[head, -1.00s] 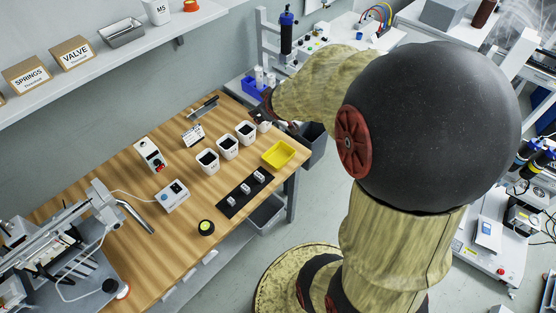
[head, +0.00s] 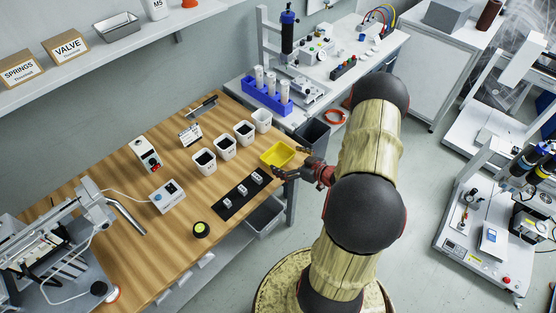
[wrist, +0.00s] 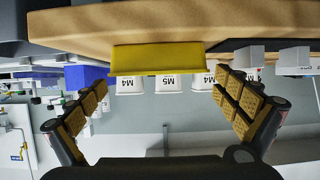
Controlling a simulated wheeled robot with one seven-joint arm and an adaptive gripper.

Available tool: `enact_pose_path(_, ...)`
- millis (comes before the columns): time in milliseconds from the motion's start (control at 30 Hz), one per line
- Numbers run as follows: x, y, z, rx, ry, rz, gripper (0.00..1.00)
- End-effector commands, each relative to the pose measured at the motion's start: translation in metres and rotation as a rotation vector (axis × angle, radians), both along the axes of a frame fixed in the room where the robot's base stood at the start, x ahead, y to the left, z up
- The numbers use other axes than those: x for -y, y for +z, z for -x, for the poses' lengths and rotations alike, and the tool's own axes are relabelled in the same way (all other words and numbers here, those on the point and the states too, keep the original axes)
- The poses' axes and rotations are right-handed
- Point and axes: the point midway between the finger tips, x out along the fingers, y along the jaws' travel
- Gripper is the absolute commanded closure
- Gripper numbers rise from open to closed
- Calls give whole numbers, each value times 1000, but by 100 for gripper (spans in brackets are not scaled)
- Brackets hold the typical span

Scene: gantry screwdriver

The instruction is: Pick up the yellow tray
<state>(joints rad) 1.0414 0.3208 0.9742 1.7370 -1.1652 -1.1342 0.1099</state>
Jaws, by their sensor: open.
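The yellow tray (head: 277,155) lies at the right edge of the wooden table (head: 120,245), near its back right corner. In the wrist view, which appears upside down, the yellow tray (wrist: 156,59) shows side-on, ahead of my gripper and centred between the fingers. My gripper (head: 292,162) is beside the tray's right side in the head view, at about the table edge. Its two fingers are spread wide in the wrist view (wrist: 165,110), with nothing between the pads. I cannot tell from the head view whether a fingertip touches the tray.
Several white bins (head: 225,149) stand left of and behind the tray. A black mat (head: 240,194) with small white pieces lies in front of it. A blue rack (head: 266,97) and a dark bin (head: 312,135) are beyond the table. Open floor lies to the right.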

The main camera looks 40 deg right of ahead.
Motion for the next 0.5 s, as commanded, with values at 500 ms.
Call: enact_pose_path(500, -2, -24, -46, -1, -1, 2, 0)
